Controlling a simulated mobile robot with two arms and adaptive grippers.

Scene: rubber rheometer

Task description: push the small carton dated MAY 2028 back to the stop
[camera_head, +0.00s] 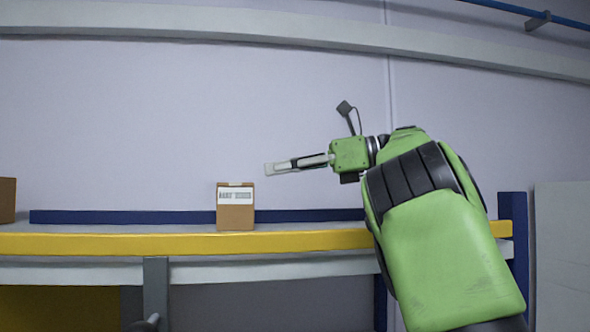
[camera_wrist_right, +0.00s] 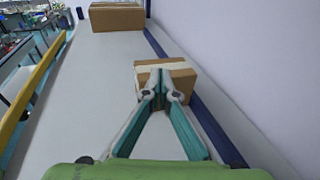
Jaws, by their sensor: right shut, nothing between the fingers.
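A small brown carton (camera_head: 236,214) with a white label stands upright on the shelf in the head view. The label print is too small to read surely. A long blue bar, the stop (camera_head: 120,216), runs along the back of the shelf. My right gripper (camera_head: 268,169) is shut and empty, above and to the right of the carton. In the right wrist view the carton (camera_wrist_right: 178,70) appears beyond the closed fingertips (camera_wrist_right: 160,82) and overlaps the line of the blue stop (camera_wrist_right: 208,122). I cannot tell whether they touch. My left gripper is not in view.
A larger carton (camera_wrist_right: 117,17) stands farther along the shelf; its edge (camera_head: 7,200) shows at the head view's left. A yellow beam (camera_head: 100,244) forms the shelf's front edge. The shelf surface (camera_wrist_right: 85,95) between the cartons is clear. A wall stands behind.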

